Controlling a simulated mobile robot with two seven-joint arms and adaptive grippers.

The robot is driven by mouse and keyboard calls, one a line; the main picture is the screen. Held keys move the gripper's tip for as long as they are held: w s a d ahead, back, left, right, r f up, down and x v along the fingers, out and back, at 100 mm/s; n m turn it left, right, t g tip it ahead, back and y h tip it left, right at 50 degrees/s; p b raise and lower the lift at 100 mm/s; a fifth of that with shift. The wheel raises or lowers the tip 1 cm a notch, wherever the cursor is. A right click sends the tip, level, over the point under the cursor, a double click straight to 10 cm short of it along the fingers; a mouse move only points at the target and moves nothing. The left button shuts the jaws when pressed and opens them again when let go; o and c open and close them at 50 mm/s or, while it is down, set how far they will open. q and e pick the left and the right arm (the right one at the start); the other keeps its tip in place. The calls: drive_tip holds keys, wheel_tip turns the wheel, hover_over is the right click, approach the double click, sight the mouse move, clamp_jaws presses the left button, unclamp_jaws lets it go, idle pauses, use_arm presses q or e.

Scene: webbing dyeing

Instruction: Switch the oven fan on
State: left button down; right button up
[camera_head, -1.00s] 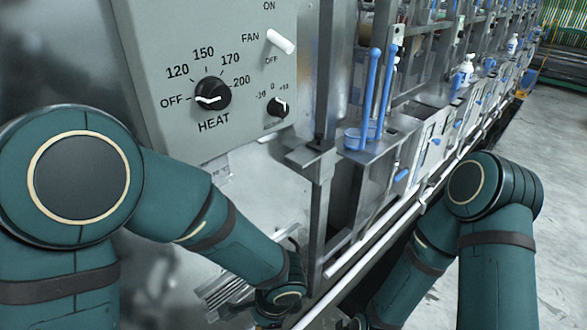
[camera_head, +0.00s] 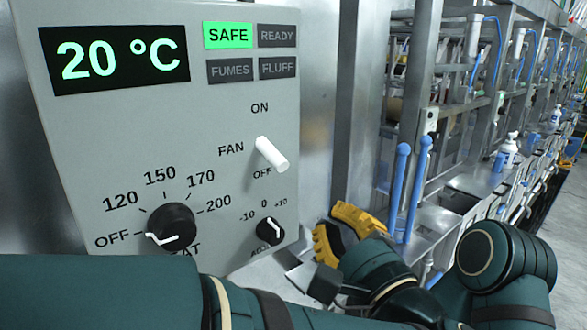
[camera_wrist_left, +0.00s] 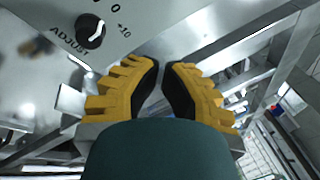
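The grey oven control panel (camera_head: 110,120) fills the left of the head view. Its fan switch (camera_head: 271,154) is a white lever between the ON and OFF marks, with its tip slanting down towards OFF. My left gripper (camera_head: 328,222), with yellow fingers and black pads, is below and to the right of the switch, near the panel's lower right corner. In the left wrist view my left gripper (camera_wrist_left: 161,66) has a gap between its fingers and holds nothing; the switch is not seen there. My right gripper is out of view.
The panel has a black heat knob (camera_head: 171,227) at OFF and a small adjust knob (camera_head: 270,231). Its display (camera_head: 115,60) reads 20 °C and the SAFE lamp (camera_head: 228,35) is lit green. Blue-handled tools (camera_head: 400,190) stand right of a metal post.

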sight(271, 154)
use_arm(q)
drive_tip(key=shift+s+r, duration=0.2)
drive_tip(key=shift+r, duration=0.1)
drive_tip(key=x, duration=0.9)
drive_tip(key=shift+w, duration=0.25)
drive_tip(key=shift+w+a+r+p, duration=0.15)
drive_tip(key=shift+a+r+p, duration=0.1)
drive_tip(key=shift+a+p, duration=0.05)
drive_tip(key=shift+s+a+r, duration=0.85)
drive_tip(key=shift+s+a, duration=0.1)
drive_tip(key=shift+s, duration=0.2)
